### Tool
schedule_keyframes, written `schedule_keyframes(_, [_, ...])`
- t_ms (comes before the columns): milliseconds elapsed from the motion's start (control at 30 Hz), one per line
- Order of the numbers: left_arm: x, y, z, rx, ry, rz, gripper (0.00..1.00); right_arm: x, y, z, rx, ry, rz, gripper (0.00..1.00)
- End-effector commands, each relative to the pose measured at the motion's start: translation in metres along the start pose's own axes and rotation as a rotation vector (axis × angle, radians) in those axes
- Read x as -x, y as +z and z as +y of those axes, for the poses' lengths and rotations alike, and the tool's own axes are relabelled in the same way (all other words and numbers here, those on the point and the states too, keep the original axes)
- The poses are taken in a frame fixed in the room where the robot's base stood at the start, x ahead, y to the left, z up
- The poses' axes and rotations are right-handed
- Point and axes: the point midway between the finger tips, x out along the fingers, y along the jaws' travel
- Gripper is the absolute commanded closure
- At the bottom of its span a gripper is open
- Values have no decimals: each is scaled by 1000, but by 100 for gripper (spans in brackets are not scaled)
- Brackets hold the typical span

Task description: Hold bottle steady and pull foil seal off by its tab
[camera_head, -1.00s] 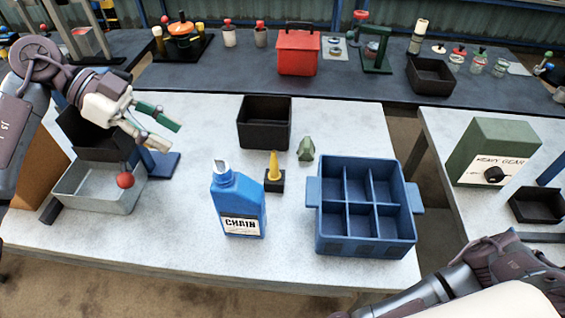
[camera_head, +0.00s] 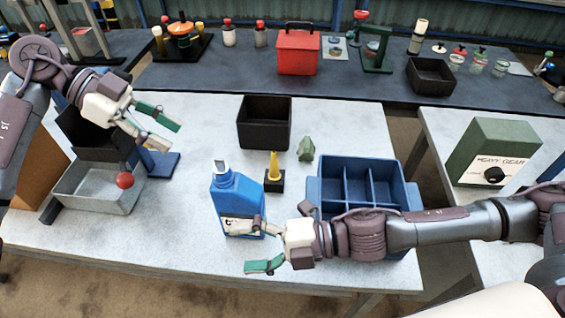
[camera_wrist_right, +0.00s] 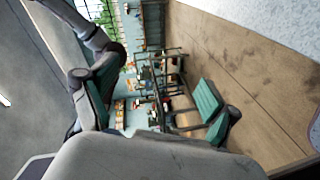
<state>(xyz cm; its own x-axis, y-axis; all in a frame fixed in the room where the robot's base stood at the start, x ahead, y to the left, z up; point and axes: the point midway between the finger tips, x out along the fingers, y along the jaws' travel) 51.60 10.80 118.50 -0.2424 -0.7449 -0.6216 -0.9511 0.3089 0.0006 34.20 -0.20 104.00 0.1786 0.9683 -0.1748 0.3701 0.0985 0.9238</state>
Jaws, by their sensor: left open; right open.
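The blue bottle (camera_head: 234,190) stands upright on the white table, with a pale seal (camera_head: 221,169) on its slanted mouth. The tab is too small to make out. My left gripper (camera_head: 167,136) is open and empty, up and to the left of the bottle, apart from it. My right gripper (camera_head: 244,246) is open at the bottle's lower front. One finger covers part of the label; I cannot tell whether it touches. In the right wrist view the green fingers (camera_wrist_right: 155,100) are spread with nothing between them, and the bottle is not visible.
The blue divided crate (camera_head: 345,167) is partly hidden behind my right arm. A small yellow-tipped item (camera_head: 274,168) and a green piece (camera_head: 306,149) stand right of the bottle. A black bin (camera_head: 264,140) is behind. A grey tray (camera_head: 88,200) with a red ball (camera_head: 125,180) sits left.

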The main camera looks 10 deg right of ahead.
Motion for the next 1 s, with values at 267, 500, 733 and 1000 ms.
schedule_keyframes(267, [0, 0, 0, 0, 0, 0, 58, 21, 11, 76, 416, 92, 40, 12])
schedule_keyframes(500, [0, 0, 0, 0, 0, 0, 58, 21, 82, 142, 261, 190, -190, 12])
schedule_keyframes(733, [0, 0, 0, 0, 0, 0, 58, 50, 172, 231, -47, 369, -475, 12])
schedule_keyframes(1000, [0, 0, 0, 0, 0, 0, 58, 92, 242, 275, -661, 491, -739, 12])
